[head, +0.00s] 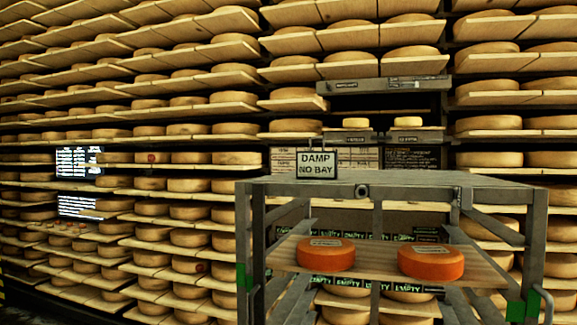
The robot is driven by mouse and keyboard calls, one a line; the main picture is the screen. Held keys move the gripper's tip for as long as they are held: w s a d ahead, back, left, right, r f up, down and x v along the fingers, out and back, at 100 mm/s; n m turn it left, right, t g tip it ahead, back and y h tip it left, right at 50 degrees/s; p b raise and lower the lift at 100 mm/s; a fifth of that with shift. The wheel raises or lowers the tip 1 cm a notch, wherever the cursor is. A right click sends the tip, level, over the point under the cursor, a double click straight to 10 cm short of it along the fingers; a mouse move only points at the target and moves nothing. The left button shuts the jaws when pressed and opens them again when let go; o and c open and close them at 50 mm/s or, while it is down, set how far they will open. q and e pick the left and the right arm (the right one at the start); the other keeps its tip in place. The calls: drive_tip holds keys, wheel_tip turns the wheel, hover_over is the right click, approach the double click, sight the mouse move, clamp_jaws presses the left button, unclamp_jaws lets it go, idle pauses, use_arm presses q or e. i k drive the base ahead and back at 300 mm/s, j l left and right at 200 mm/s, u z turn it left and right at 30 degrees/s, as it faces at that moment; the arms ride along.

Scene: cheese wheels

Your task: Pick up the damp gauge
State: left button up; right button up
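A small dark-framed plate (316,164) reading "DAMP NO BAY" stands upright on the grey top of the metal rack cart (410,184), toward its left back. A thin upright piece rises behind its top edge. It is the only thing I see marked with damp; I cannot tell whether it is the gauge itself or a label. A small dark round fitting (362,191) sits at the front edge of the cart top. Neither of my grippers is in view.
Two orange cheese wheels (326,254) (431,262) lie on the cart's wooden board (375,268). Behind are tall shelves of pale cheeses, two small cheeses (355,123) (407,122) in a bay, and lit text panels (80,162) at left. The cart top right of the plate is clear.

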sight(310, 164)
drive_tip(key=i+j, duration=0.1)
drive_tip(key=j, duration=0.5)
drive_tip(key=i+j, duration=0.1)
drive_tip(key=j, duration=0.5)
drive_tip(key=i+j, duration=0.1)
drive_tip(key=j, duration=0.55)
drive_tip(key=i+j, duration=0.1)
drive_tip(key=j, duration=0.5)
